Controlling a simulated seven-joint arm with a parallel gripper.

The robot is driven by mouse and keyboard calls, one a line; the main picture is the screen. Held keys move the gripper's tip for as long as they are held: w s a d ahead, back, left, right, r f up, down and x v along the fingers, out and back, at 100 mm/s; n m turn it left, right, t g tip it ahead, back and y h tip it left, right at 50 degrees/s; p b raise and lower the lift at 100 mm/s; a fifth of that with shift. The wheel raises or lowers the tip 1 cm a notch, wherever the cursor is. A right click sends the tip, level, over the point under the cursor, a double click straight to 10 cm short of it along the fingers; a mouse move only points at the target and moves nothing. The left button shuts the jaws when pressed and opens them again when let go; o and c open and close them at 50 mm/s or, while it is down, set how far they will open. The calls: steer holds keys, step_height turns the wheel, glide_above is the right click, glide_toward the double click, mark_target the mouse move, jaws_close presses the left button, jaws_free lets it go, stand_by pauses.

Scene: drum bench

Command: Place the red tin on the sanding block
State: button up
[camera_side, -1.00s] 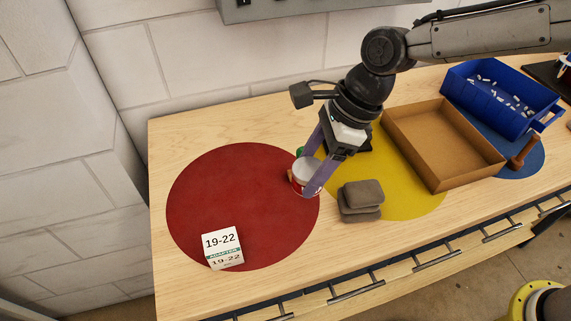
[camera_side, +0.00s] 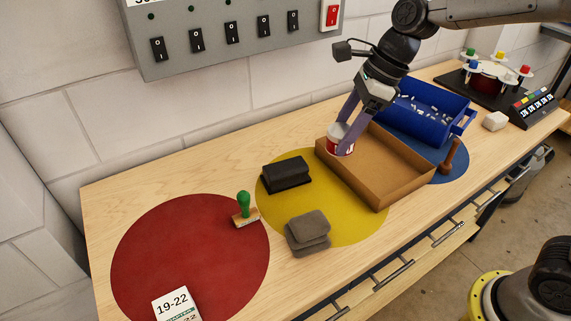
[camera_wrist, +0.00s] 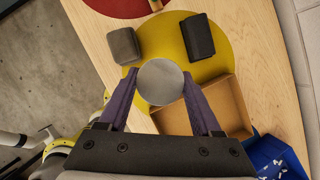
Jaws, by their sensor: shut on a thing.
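The red tin (camera_side: 340,145) has a pale round lid and is held between my gripper's (camera_side: 345,127) purple fingers. In the wrist view the lid of the tin (camera_wrist: 160,82) fills the space between the fingertips. The tin appears raised, by the left corner of the cardboard tray; its exact height is hard to tell. Two blocks lie on the yellow disc: a black ridged one (camera_side: 286,174) at the back and a grey, rounded, stacked-looking one (camera_side: 308,232) at the front. I cannot tell for certain which is the sanding block. Both tops are bare, and both are apart from my gripper.
A green-handled stamp (camera_side: 245,210) and a 19-22 card (camera_side: 174,304) are on the red disc (camera_side: 185,250). A blue bin (camera_side: 432,112) and a wooden-handled tool (camera_side: 450,160) are further right.

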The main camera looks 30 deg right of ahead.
steer(key=shift+w+d, duration=0.25)
steer(key=shift+w, duration=0.15)
steer(key=w+a+f, duration=0.1)
steer(key=w+f, duration=0.1)
steer(key=w, duration=0.1)
steer(key=w+a+f, duration=0.1)
steer(key=w+f, duration=0.2)
steer(key=w, duration=0.1)
steer(key=w+a+f, duration=0.1)
steer(key=w+f, duration=0.2)
steer(key=w, duration=0.1)
steer(key=shift+w+a, duration=0.1)
steer(key=shift+a, duration=0.25)
steer(key=shift+w+a+f, duration=0.15)
steer(key=shift+w+f, duration=0.4)
steer(key=shift+f, duration=0.05)
steer(key=shift+w+f, duration=0.15)
steer(key=shift+f, duration=0.8)
steer(key=shift+w+f, duration=0.1)
steer(key=shift+f, duration=0.8)
steer(key=shift+f, duration=0.1)
steer(key=o, duration=1.4)
